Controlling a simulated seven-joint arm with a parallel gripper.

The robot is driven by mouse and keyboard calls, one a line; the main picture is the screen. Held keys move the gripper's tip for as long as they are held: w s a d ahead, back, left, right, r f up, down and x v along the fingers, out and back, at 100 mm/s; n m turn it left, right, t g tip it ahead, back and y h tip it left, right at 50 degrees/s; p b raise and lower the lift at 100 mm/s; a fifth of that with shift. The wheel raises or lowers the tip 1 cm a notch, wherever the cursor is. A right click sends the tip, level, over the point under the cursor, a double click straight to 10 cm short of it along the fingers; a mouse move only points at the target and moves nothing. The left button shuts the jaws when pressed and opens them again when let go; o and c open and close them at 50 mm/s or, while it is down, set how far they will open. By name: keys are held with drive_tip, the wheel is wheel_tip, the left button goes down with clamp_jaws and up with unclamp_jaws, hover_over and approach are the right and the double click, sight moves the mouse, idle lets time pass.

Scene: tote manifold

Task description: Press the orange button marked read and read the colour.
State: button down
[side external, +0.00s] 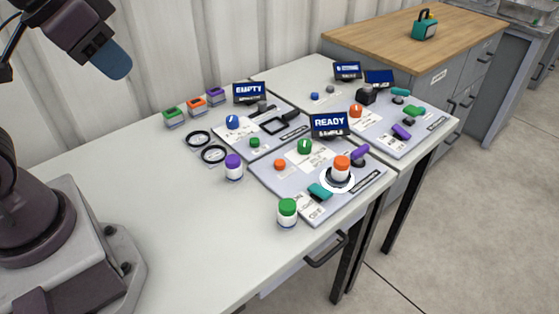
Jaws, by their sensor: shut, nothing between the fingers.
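A small orange button (280,164) sits on the left part of the near panel (262,178); its marking is too small to read. A dark blue display (329,124) at the back of that panel reads "READY". A white jar with an orange cap (341,163) stands upright on a round black-and-white stand (330,180) at the panel's right. A green knob (305,146) with a white mark is between button and display. My gripper (116,66), with a blue tip, is shut and empty, high at the upper left, far from the button.
Jars with purple (233,161) and green (287,207) caps stand beside the panel. Black rings (212,154) lie left. A display reading "EMPTY" (249,92) stands behind. Another panel (385,139) carries coloured handles. The table's left front (180,220) is clear.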

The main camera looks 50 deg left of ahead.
drive_tip(key=shift+f, duration=0.1)
idle(0.7)
drive_tip(key=m+t+y, duration=0.1)
drive_tip(key=m+t, duration=0.3)
drive_tip(key=m, duration=0.4)
hover_over(281, 164)
wheel_tip(281, 164, down, 21)
drive_tip(key=shift+a+f, duration=0.1)
drive_tip(key=shift+f, duration=0.1)
drive_tip(key=shift+f, duration=4.45)
